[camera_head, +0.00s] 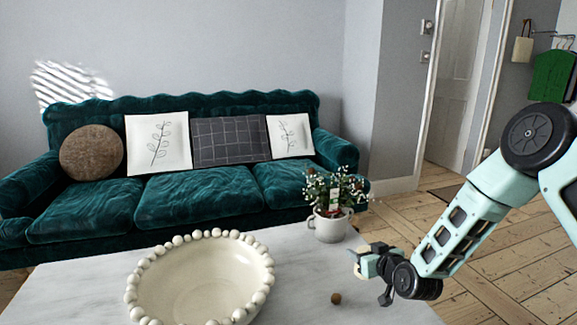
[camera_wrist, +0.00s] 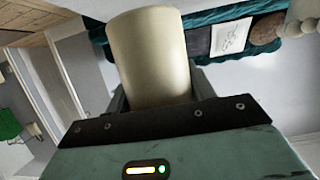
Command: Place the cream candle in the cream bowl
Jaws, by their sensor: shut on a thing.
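The cream bowl (camera_head: 205,278), with a rim of round beads, stands on the pale marble table at the front left in the head view. It looks empty. My gripper (camera_head: 362,262) is to the right of the bowl, above the right part of the table and apart from the bowl. It is shut on the cream candle, a smooth cylinder (camera_wrist: 150,55) that fills the middle of the wrist view. In the head view only a small pale part of the candle shows at the jaws. The fingertips are mostly hidden behind the candle in the wrist view.
A white pot with a flowering plant (camera_head: 332,222) stands at the table's back edge, just behind my gripper. A green sofa (camera_head: 200,200) stands behind the table.

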